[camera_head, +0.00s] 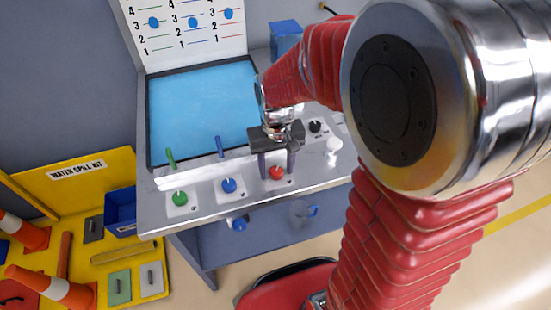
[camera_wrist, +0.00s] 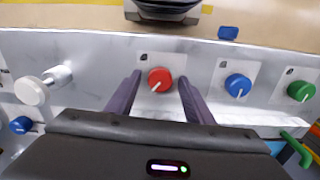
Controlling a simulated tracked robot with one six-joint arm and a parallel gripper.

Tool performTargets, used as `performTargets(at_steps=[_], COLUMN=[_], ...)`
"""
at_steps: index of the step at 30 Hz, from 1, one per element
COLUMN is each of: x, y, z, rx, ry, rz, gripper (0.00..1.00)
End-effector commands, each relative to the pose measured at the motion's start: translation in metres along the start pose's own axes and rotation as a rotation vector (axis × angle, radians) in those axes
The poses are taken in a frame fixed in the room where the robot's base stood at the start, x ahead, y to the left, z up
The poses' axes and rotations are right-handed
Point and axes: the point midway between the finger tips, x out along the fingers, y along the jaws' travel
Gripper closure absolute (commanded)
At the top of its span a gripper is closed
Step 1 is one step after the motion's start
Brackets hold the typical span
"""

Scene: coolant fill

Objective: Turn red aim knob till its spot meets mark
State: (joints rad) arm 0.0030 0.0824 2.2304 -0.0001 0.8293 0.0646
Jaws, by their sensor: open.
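The red aim knob (camera_head: 276,172) sits on a pale plate on the metal console's front ledge. In the wrist view the red knob (camera_wrist: 160,79) shows a white pointer line slanting to lower left. My gripper (camera_head: 277,174) is open above the ledge, pointing down, with its dark fingers on either side of the red knob. In the wrist view a gap shows between each finger of my gripper (camera_wrist: 160,96) and the knob.
A green knob (camera_head: 180,198) and a blue knob (camera_head: 229,185) stand left of the red one. A black knob (camera_head: 315,126) and a white knob (camera_head: 333,146) are to the right. Green (camera_head: 171,158) and blue (camera_head: 220,146) levers rise near the blue basin (camera_head: 200,108).

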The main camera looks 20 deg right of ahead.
Motion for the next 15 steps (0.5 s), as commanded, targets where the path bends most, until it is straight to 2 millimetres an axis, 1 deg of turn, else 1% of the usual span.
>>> performTargets(at_steps=[5,11,15], x=[-0.013,-0.043,-0.068], y=[0.0,0.0,0.0], z=[-0.001,-0.001,-0.001], rx=[0.0,0.0,0.0], ry=[0.003,0.005,0.005], rz=[0.0,0.0,0.0], gripper=[0.52,0.52,0.52])
